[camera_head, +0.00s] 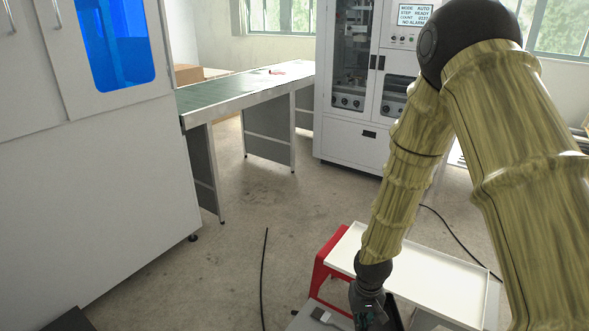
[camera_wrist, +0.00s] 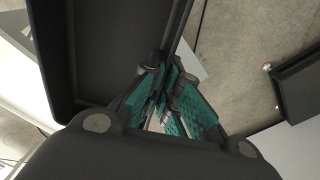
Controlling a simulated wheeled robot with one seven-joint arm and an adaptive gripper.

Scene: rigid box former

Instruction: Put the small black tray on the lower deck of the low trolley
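The small black tray (camera_wrist: 110,45) fills the upper left of the wrist view, very close, with its raised rim running to my fingertips. My gripper (camera_wrist: 162,75) has its teal-padded fingers drawn together at the tray's near right edge and appears shut on that rim; the exact contact is partly hidden by the fingers. In the head view my gripper (camera_head: 370,303) is low at the bottom edge, in front of a white, shallow-rimmed deck (camera_head: 440,279), which looks like the trolley's top. A paler surface below its front edge is mostly cut off. The held tray is not clear there.
A red stool-like frame (camera_head: 322,268) stands at the white deck's left. A long green-topped bench (camera_head: 240,88) and a white machine cabinet (camera_head: 350,135) stand behind. A large white cabinet (camera_head: 90,190) is at left. Black cables lie on the otherwise open floor (camera_head: 240,265).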

